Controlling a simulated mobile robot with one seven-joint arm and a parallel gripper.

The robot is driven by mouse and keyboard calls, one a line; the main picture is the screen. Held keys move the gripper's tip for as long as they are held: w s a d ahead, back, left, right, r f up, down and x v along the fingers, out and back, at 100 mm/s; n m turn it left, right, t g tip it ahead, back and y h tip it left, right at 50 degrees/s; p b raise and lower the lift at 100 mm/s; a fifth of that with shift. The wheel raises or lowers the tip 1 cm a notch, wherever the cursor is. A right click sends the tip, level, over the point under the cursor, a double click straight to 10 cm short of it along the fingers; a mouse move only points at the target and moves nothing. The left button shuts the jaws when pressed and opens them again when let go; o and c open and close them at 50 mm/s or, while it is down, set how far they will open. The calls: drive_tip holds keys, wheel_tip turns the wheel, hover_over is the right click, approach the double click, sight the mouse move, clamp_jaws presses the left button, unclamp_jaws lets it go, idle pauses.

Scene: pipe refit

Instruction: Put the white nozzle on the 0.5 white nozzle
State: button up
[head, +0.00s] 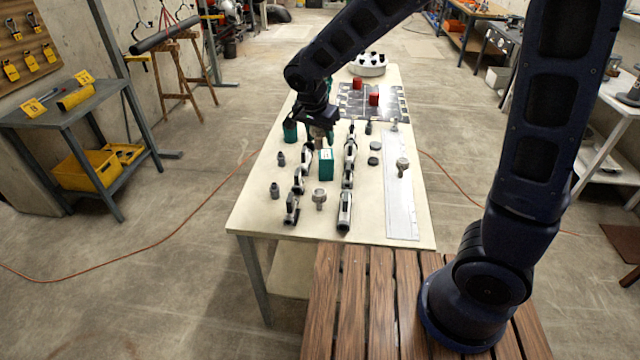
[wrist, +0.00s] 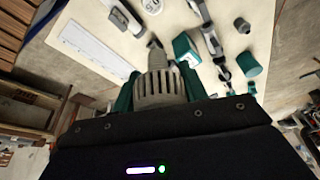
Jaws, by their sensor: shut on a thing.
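In the wrist view, my gripper (wrist: 160,92) is shut on a pale, ribbed nozzle (wrist: 161,88). Its teal fingers are on either side of the ribbed body, and its narrow tip points away from the palm, over the table. In the head view, my gripper (head: 319,130) is over the table's left middle, behind an upright teal box (head: 326,168); the held nozzle is mostly hidden there. Pale fittings stand at the near middle (head: 320,197) and on the light strip at right (head: 402,165).
Rows of clamp-like parts (head: 345,210) stand on the pale table (head: 262,212). A teal container (head: 290,131) is left of my gripper. Small dark fittings (head: 275,191) stand near the left edge. Red pieces (head: 374,99) lie on a dark grid behind. The light strip (head: 400,215) is mostly bare.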

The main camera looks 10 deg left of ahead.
wheel_tip(320, 180, down, 16)
drive_tip(key=shift+f, duration=0.1)
idle(0.5)
drive_tip(key=shift+f, duration=0.15)
drive_tip(key=o, duration=1)
